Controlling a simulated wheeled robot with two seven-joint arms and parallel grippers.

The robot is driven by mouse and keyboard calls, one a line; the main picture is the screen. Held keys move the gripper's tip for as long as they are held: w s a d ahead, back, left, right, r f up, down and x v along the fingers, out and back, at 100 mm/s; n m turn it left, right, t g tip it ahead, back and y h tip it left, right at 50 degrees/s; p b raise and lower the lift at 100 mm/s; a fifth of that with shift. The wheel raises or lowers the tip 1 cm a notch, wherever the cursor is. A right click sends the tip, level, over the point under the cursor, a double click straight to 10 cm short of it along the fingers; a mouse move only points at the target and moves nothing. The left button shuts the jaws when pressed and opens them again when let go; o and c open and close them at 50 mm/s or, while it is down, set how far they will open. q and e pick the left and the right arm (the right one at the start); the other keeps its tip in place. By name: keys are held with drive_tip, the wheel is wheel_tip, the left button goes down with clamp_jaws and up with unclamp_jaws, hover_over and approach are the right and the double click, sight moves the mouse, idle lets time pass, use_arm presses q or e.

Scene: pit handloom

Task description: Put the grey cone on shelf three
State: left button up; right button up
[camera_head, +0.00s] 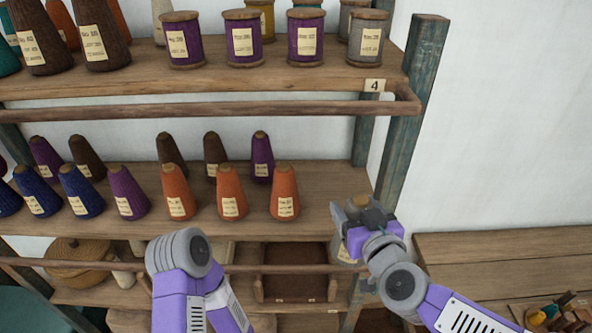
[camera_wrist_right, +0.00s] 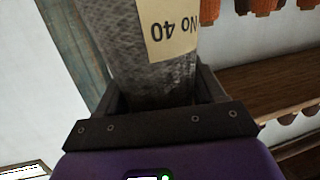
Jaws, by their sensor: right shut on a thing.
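The grey cone (camera_wrist_right: 150,75) with a cream label reading "No 40" is between the fingers of my right gripper (camera_wrist_right: 160,100), which is shut on it. In the head view my right gripper (camera_head: 365,218) is at the right end of the middle shelf (camera_head: 320,208), the one below the board tagged 4. I cannot tell whether the cone touches the board. My left arm shows at the bottom, but its gripper fingers are not in view.
Orange cones (camera_head: 285,193) stand left of the gripper, with purple, brown and blue cones further left. A wooden rail (camera_head: 200,109) runs below the upper shelf (camera_head: 290,80), and a post (camera_head: 405,120) stands at right. Bare board lies between the nearest orange cone and the gripper.

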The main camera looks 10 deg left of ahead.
drive_tip(key=w+a+b, duration=0.2)
drive_tip(key=w, duration=0.7)
drive_tip(key=w+a+b, duration=0.2)
drive_tip(key=w, duration=0.8)
wheel_tip(320, 180, down, 7)
drive_tip(key=b, duration=0.2)
drive_tip(key=shift+w, duration=0.25)
drive_tip(key=shift+f, duration=0.2)
drive_tip(key=o, duration=1.5)
drive_tip(key=shift+o, duration=0.2)
